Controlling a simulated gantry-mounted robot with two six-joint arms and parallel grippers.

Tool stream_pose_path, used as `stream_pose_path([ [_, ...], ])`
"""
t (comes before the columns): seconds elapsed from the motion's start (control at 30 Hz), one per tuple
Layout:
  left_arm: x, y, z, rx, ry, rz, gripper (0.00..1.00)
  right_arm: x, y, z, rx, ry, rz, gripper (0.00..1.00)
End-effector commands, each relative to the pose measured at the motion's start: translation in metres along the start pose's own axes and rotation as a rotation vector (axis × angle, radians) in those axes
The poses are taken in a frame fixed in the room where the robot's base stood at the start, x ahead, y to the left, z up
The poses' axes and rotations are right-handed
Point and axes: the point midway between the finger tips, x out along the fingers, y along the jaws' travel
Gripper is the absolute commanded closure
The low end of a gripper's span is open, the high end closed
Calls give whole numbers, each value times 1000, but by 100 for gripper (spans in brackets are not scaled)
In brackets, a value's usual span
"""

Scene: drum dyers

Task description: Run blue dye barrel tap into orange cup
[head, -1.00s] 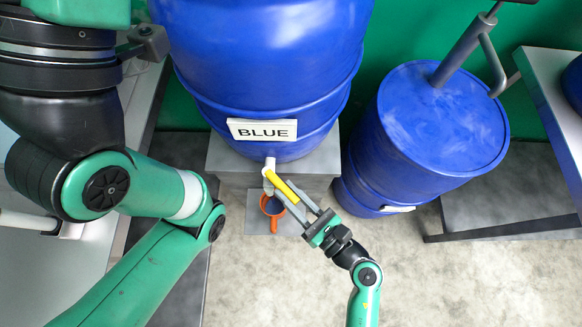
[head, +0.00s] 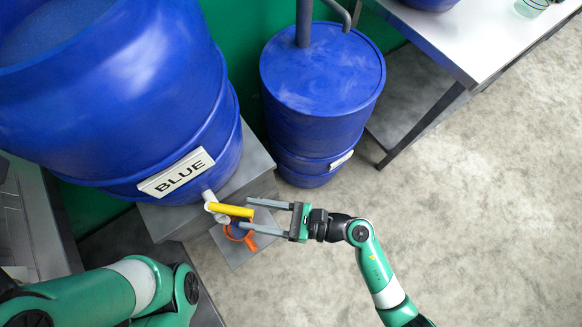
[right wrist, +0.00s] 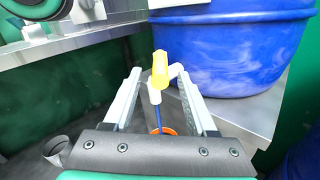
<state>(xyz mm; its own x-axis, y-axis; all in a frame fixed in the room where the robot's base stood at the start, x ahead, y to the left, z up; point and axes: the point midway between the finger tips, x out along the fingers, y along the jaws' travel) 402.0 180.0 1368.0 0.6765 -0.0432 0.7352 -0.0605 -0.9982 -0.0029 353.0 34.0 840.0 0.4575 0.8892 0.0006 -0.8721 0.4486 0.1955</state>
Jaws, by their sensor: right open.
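A large blue barrel (head: 130,110) labelled BLUE has a white tap (head: 212,203) low on its front, with a yellow handle (head: 232,210) pointing toward my right gripper. An orange cup (head: 250,240) stands below the tap, with blue inside it. In the right wrist view a thin blue stream (right wrist: 157,114) runs from the white spout down into the orange cup (right wrist: 163,131). My right gripper (head: 246,214) is open and empty; its fingertips lie either side of the yellow handle's free end. The yellow handle also shows between the fingers there (right wrist: 160,72). My left gripper is out of view.
The barrel rests on a grey stand (head: 165,218); the cup is on a lower grey plate (head: 232,257). A second blue drum (head: 322,95) stands to the right, with a steel table (head: 470,40) beyond. The floor at right is clear. My left arm fills the lower left.

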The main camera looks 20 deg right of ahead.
Motion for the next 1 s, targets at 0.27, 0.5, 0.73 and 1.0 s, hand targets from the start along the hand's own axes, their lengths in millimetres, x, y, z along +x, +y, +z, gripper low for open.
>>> stream_pose_path([
  [0.27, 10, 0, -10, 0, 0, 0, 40, -66, -2, 2, 1, -1, -8, 43],
  [0.5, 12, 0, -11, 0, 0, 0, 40, -86, 0, 1, -1, 0, -1, 43],
  [0.73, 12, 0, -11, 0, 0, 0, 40, -85, 0, 0, -1, 0, 1, 43],
  [1.0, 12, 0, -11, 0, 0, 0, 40, -85, 0, 0, -1, 0, 0, 43],
])
